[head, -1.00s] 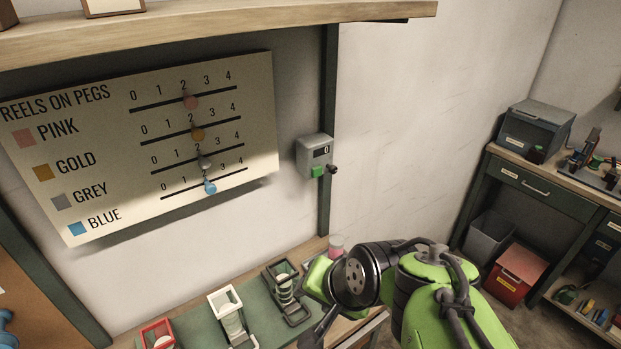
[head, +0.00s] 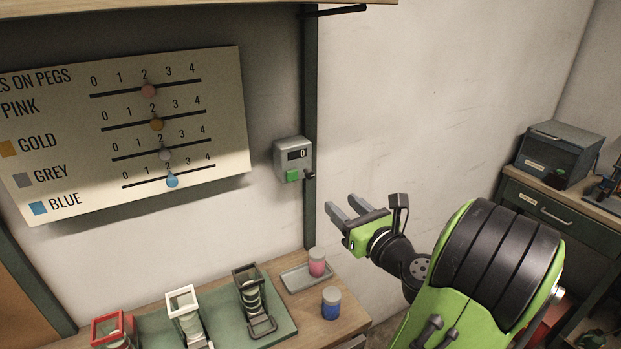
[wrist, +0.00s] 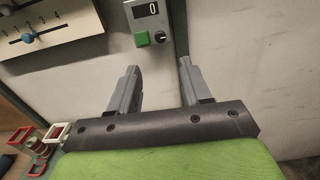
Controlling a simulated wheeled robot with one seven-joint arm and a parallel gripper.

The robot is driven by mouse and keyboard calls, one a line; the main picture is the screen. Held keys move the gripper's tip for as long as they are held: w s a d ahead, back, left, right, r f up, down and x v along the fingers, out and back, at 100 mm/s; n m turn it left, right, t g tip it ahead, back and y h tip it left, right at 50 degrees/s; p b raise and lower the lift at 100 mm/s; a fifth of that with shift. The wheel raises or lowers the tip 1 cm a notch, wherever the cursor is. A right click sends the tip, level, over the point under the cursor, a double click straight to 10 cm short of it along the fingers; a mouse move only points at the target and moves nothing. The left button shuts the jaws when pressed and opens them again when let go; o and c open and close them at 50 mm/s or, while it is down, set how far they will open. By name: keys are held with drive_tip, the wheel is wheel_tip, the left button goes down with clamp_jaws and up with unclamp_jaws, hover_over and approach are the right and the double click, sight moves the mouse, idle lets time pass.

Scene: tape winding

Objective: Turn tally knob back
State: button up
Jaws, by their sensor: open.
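The grey tally box (head: 293,158) is fixed to the dark green post on the wall. Its display (head: 297,154) reads 0, and a green button (head: 292,176) sits below it. The small dark tally knob (head: 309,175) is at the box's lower right. In the wrist view the knob (wrist: 160,36) shows its face with a light mark, right of the green button (wrist: 142,39). My gripper (head: 343,208) is open and empty, to the right of and below the box. In the wrist view its fingers (wrist: 158,75) stand apart, with the knob beyond and between them.
The reels-on-pegs board (head: 120,135) hangs left of the box, its four sliders each near 2. Below, the bench holds a green mat (head: 222,318) with coloured frames, a tray (head: 298,279) with a pink-banded jar (head: 317,262), and a blue jar (head: 331,303).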

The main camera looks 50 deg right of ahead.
sight(310, 177)
drive_tip(key=p+x, duration=0.3)
drive_tip(key=x, duration=1)
drive_tip(key=shift+p, duration=0.3)
drive_tip(key=shift+s, duration=0.1)
clamp_jaws()
drive_tip(key=shift+n, duration=0.4)
drive_tip(key=n+b, duration=0.2)
drive_tip(key=n, duration=0.1)
drive_tip(key=shift+a+f+n, duration=0.1)
drive_tip(key=shift+f+n, duration=0.05)
drive_tip(key=shift+n, duration=0.15)
drive_tip(key=n+b, duration=0.2)
drive_tip(key=n, duration=0.2)
drive_tip(key=shift+n, duration=0.3)
drive_tip(key=n+b, duration=0.4)
drive_tip(key=n, duration=0.1)
drive_tip(key=shift+f, duration=0.15)
drive_tip(key=shift+n+b, duration=1.6)
drive_tip(key=shift+n, duration=0.4)
